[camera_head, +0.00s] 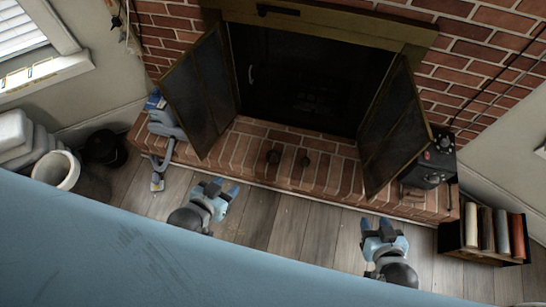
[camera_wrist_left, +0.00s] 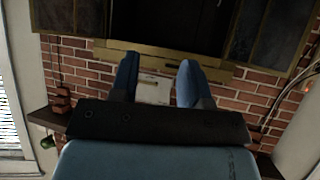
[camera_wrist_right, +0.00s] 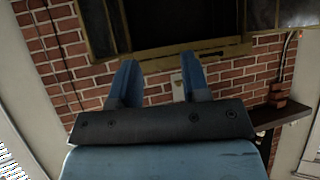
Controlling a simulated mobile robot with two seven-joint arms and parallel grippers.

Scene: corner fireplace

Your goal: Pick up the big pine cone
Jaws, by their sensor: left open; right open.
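My left gripper (camera_head: 225,187) is open and empty, in front of the hearth, left of and nearer than both cones. My right gripper (camera_head: 376,226) is open and empty, to their right and nearer. No cone shows in either wrist view.
The brick hearth (camera_head: 250,140) lies under a fireplace with a left door (camera_head: 200,92) and right door (camera_head: 393,130) swung open. A black box (camera_head: 427,170) stands at the hearth's right end. A book crate (camera_head: 487,253) and white bin (camera_head: 57,170) stand on the floor.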

